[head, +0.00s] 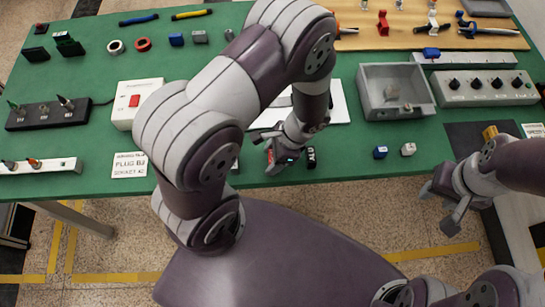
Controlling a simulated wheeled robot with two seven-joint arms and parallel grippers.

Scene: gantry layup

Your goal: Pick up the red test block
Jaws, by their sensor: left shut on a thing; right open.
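My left gripper (272,152) is low over the front part of the green table, pointing down. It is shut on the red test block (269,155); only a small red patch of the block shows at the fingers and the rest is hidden. I cannot tell whether the block touches the table. My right gripper (449,208) is open and empty, out beyond the table's front edge on the right.
A dark cylinder (311,158) is close beside the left gripper. A blue block (380,152) and a white block (408,149) stand to the right. A grey bin (372,110) and a knob panel (487,87) are behind. The green table (340,170) is bare along its front edge.

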